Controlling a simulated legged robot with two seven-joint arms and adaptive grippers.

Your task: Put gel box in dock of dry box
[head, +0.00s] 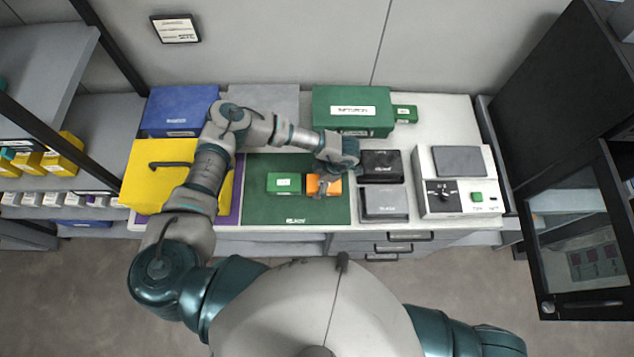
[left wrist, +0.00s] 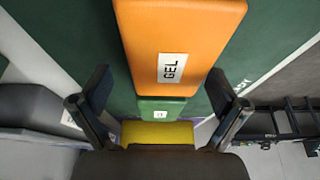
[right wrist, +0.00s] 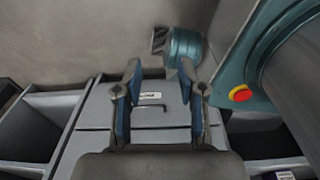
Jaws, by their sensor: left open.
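The orange gel box (head: 331,186) lies on the green mat (head: 300,212). In the left wrist view the gel box (left wrist: 182,40) shows its white GEL label. My left gripper (head: 321,186) is over the gel box's left part, fingers spread; in the left wrist view (left wrist: 158,80) both fingers stand apart from it. My right gripper (right wrist: 158,72) is open and empty, away from the boxes, in front of a grey drawer unit. I cannot tell which thing is the dry box; a black cabinet (head: 582,240) with a glass door stands at the right.
A small green box (head: 284,183) lies left of the gel box. Two dark cases (head: 382,205) and a white device (head: 459,182) stand right. A large green box (head: 352,112), a blue box (head: 178,110) and a yellow box (head: 150,178) surround the mat. The mat's front is clear.

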